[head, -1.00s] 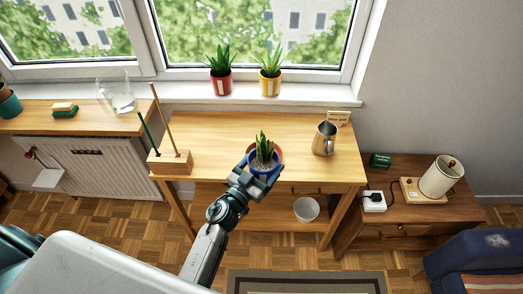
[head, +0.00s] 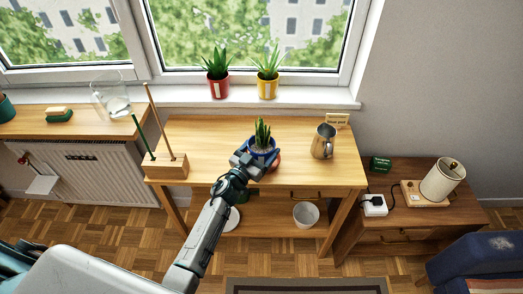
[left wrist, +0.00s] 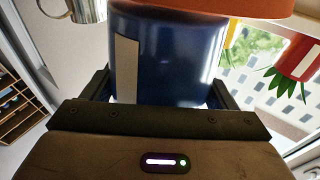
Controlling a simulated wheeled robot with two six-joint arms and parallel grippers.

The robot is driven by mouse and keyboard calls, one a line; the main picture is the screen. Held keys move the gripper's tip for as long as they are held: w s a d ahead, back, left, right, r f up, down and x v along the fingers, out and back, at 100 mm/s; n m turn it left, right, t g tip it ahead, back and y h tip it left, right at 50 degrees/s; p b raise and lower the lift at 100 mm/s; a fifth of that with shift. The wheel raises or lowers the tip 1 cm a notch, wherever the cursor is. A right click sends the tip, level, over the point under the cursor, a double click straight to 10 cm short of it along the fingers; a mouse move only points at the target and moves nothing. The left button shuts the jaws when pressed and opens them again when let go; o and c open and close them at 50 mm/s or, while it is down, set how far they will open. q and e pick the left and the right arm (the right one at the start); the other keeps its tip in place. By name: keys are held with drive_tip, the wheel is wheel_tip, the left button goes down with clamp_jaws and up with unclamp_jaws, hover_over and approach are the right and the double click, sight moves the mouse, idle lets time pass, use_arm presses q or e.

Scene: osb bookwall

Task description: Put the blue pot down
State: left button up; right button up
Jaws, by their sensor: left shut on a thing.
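The blue pot (head: 262,152), holding a green spiky plant, is over the front middle of the wooden table (head: 220,135). My left gripper (head: 256,160) is shut on it from the front; in the left wrist view the blue pot (left wrist: 168,60) fills the space between the fingers. An orange-red round thing (head: 276,163), perhaps a saucer, shows at the pot's lower right, partly hidden. It also shows along the top of the left wrist view (left wrist: 230,7). I cannot tell whether the pot touches it or the table. My right gripper is not in view.
A metal jug (head: 323,142) and a small sign (head: 337,120) are at the table's right. A wooden block with sticks (head: 167,167) is at its left. A red pot (head: 219,88) and a yellow pot (head: 267,88) stand on the sill. The tabletop's back middle is clear.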

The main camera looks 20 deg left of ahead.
use_arm(q)
drive_tip(key=shift+r, duration=0.15)
drive_tip(key=shift+f, duration=0.3)
drive_tip(key=o, duration=1.2)
drive_tip(key=shift+f, duration=0.1)
drive_tip(key=shift+o, duration=0.2)
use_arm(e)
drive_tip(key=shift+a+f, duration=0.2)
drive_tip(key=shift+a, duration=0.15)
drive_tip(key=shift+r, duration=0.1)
use_arm(q)
drive_tip(key=shift+r, duration=0.45)
drive_tip(key=b+v, duration=0.2)
drive_tip(key=v, duration=1)
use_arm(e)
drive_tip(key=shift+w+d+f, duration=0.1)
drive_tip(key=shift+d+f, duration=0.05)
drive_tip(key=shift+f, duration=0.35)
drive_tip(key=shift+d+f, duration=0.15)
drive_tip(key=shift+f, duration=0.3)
